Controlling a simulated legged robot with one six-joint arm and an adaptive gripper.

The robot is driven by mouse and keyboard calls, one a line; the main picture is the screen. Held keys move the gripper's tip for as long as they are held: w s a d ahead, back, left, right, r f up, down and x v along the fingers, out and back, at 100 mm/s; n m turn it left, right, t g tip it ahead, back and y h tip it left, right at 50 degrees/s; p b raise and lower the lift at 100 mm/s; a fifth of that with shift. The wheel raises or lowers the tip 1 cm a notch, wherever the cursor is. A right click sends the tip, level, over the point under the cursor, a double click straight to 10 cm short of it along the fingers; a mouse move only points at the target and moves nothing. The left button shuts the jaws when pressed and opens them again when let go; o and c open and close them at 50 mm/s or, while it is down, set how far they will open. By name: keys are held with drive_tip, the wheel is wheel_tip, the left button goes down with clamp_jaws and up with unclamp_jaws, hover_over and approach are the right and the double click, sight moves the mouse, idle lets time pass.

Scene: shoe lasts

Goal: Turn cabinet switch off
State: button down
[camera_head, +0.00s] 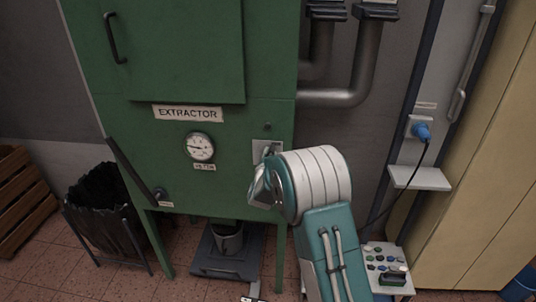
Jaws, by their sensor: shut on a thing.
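The green cabinet (225,180) labelled EXTRACTOR stands in the middle of the head view. A light metal switch plate (259,147) is on its front at the lower right, beside the gauge. My teal and white arm comes up from the bottom. My gripper (266,165) is at the plate, against the cabinet front, and shut on the switch there. The gripper and wrist cover most of the switch, so its position cannot be told.
A round gauge (200,147) and a dark lever (135,170) are on the cabinet front, left of my gripper. A wall socket with a blue plug (422,131) and a small shelf (419,178) are to the right. A black bin (100,215) stands at the left.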

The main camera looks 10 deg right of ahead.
drive_tip(key=f+m, duration=0.1)
drive_tip(key=m, duration=0.7)
drive_tip(key=d+f+m, duration=0.1)
drive_tip(key=m, duration=0.2)
drive_tip(key=shift+s+f+m, duration=0.25)
drive_tip(key=shift+f+m, duration=0.05)
drive_tip(key=shift+m, duration=0.1)
drive_tip(key=shift+f, duration=0.1)
drive_tip(key=c, duration=0.6)
unclamp_jaws()
drive_tip(key=shift+o, duration=0.2)
drive_tip(key=shift+r, duration=0.2)
drive_tip(key=v, duration=1.2)
